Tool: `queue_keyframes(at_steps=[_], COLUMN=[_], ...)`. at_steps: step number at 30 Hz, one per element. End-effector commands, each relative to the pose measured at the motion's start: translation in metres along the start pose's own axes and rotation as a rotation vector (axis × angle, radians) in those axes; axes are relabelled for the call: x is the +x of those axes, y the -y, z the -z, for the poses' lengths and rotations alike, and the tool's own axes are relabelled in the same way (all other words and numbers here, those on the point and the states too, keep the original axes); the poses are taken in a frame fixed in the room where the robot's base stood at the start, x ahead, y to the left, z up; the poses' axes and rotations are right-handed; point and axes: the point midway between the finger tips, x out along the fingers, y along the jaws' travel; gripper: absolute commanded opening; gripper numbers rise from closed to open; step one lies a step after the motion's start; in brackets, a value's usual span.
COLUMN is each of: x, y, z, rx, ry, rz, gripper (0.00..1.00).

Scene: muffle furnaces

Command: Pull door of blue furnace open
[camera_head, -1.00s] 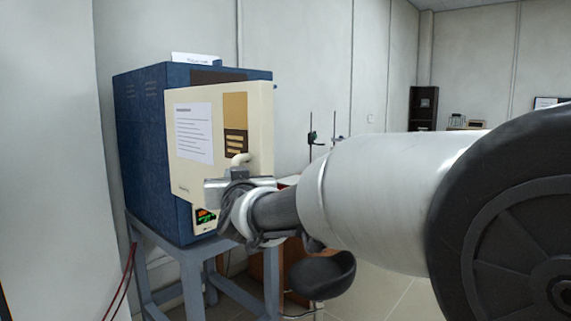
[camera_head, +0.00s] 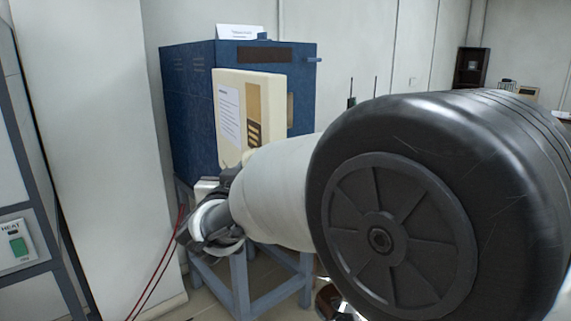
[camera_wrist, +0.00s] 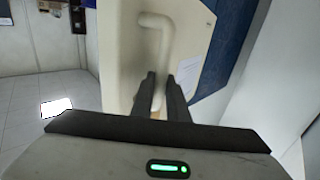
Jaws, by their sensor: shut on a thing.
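The blue furnace (camera_head: 187,105) stands on a blue-grey stand in the head view. Its cream door (camera_head: 265,92) stands away from the front. Blue front and a small tan patch (camera_head: 290,110) show past the door's right edge. In the wrist view, the door's inverted-looking cream face (camera_wrist: 122,60) carries a curved cream handle (camera_wrist: 157,22). My gripper (camera_wrist: 161,82) has its two dark fingers on either side of the handle's lower part and is shut on it. In the head view my arm hides the handle and the door's lower part.
The blue-grey stand (camera_head: 240,285) is below the furnace. Red and black cables (camera_head: 165,250) hang at its left. A grey cabinet with a green switch (camera_head: 17,246) stands at the far left. A white wall panel (camera_head: 80,130) lies between them.

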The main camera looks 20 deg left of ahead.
Motion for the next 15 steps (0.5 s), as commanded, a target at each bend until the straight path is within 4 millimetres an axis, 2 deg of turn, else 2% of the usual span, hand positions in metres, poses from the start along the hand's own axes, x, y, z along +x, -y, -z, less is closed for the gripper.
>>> queue_keyframes(at_steps=[7, 8, 11, 15], x=[0.0005, 0.0005, 0.0005, 0.0005], y=[-0.0002, -0.0002, -0.0003, -0.0004], z=[0.0018, 0.0019, 0.0017, 0.0012], rx=[0.002, 0.002, 0.002, 0.001], ry=[-0.004, -0.004, -0.004, -0.003], rz=[0.000, 0.000, 0.000, 0.000], gripper=[0.00, 0.15, 0.32, 0.33])
